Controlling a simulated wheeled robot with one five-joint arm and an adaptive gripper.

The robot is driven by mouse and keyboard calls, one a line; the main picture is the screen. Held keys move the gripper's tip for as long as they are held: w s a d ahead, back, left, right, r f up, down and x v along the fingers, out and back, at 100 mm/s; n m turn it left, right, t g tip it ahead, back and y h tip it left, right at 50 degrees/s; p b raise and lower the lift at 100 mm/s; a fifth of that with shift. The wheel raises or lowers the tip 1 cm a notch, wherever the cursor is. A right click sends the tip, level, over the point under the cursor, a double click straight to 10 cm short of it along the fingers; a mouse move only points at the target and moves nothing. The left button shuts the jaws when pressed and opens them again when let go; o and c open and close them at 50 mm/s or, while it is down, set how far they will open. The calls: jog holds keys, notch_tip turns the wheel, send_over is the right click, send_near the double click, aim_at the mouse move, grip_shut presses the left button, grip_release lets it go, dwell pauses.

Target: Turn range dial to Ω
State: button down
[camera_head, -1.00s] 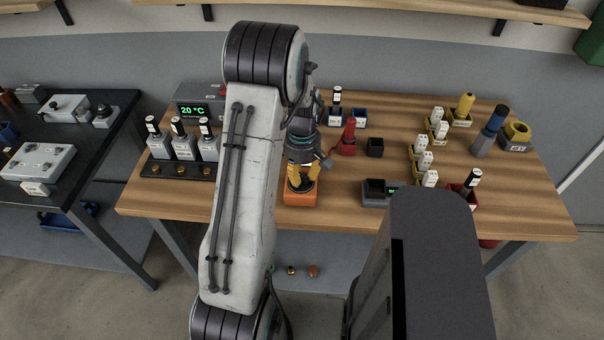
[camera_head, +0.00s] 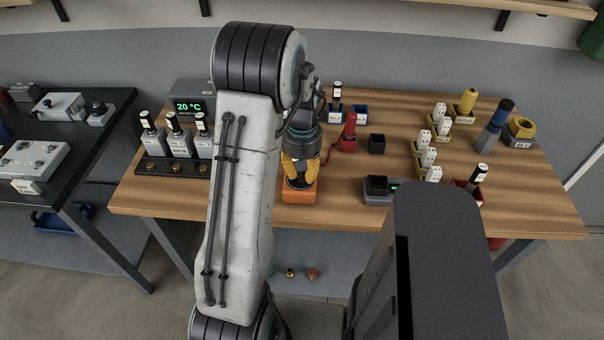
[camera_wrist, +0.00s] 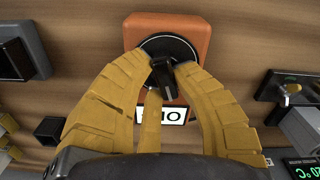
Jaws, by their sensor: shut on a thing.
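The orange meter box (camera_head: 300,196) stands near the front edge of the wooden table. In the wrist view its orange face (camera_wrist: 190,28) shows a round black range dial (camera_wrist: 168,52) with a raised black knob (camera_wrist: 163,78). A white label (camera_wrist: 173,114) on the box is partly hidden, with "OI" readable upside down. My gripper (camera_wrist: 163,70) has yellow fingers shut on the knob. In the head view my gripper (camera_head: 300,178) points down onto the box. The dial's markings, including Ω, cannot be read.
A red probe (camera_head: 349,132) and a small black bin (camera_head: 376,144) stand behind and to the right. A temperature display (camera_head: 190,105) and several labelled bottles (camera_head: 178,138) are at left.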

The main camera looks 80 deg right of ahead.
jog(key=m+b, duration=0.1)
jog(key=m, duration=0.3)
jog(key=shift+a+f+m, duration=0.1)
jog(key=shift+f+m, duration=0.05)
jog(key=shift+m, duration=0.15)
jog(key=m+b, duration=0.1)
jog(key=m, duration=0.2)
jog(key=shift+a+m, duration=0.1)
jog(key=shift+m, duration=0.2)
jog(key=m+b, duration=0.1)
jog(key=m, duration=0.2)
jog(key=shift+a+m, duration=0.1)
jog(key=shift+m, duration=0.2)
jog(key=shift+a+m+b, duration=0.1)
jog(key=shift+m+b, duration=0.2)
jog(key=shift+m, duration=1.4)
jog(key=c, duration=1)
grip_release()
jog(key=shift+o, duration=0.2)
jog(key=shift+r, duration=0.2)
